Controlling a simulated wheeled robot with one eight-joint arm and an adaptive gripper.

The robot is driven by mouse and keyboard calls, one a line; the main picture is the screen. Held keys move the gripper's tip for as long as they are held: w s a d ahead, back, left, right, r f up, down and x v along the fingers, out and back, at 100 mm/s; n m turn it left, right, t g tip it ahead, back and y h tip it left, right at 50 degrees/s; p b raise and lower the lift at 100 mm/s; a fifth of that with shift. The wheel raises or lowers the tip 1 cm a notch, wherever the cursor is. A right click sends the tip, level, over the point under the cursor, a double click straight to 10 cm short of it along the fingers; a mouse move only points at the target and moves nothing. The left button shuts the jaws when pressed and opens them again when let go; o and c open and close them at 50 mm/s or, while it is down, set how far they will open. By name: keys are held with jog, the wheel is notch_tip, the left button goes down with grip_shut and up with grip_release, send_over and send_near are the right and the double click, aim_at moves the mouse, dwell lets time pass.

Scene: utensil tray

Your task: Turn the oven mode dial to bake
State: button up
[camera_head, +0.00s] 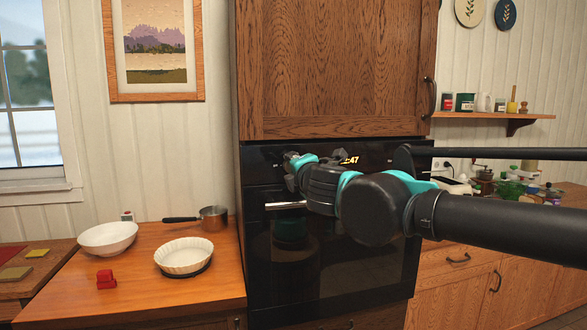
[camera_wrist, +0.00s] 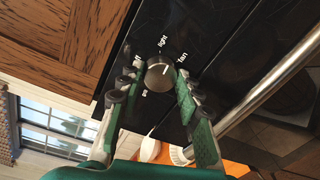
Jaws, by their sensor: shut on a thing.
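The oven (camera_head: 330,265) is black and built into a wooden cabinet. Its mode dial (camera_wrist: 159,76) is a round grey-brown knob on the black panel in the wrist view. Labels around it include "light" and "fan"; others are partly covered by my finger, and I cannot read "bake". A pale mark shows on the knob's face, but where it points is hard to tell. My gripper (camera_head: 293,168) is at the left of the control panel in the head view and hides the dial there. In the wrist view its green-padded fingers (camera_wrist: 156,84) are shut on the dial's two sides.
The oven's metal handle (camera_wrist: 265,85) runs close beside my right finger in the wrist view. The left counter holds a white bowl (camera_head: 107,238), a fluted dish (camera_head: 184,255), a saucepan (camera_head: 213,218) and a red object (camera_head: 106,280). The wooden cabinet (camera_head: 335,70) is above the panel.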

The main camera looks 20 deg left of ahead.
jog(key=shift+d+f+m+y, duration=0.1)
jog(key=shift+m+y, duration=0.35)
jog(key=shift+m, duration=4.1)
jog(key=shift+f+m+y, duration=0.1)
jog(key=shift+m+y, duration=0.35)
jog(key=shift+m, duration=4.1)
jog(key=o, duration=1.2)
jog(key=shift+c, duration=0.2)
jog(key=v, duration=1.2)
jog(key=shift+r, duration=0.15)
jog(key=shift+w, duration=0.1)
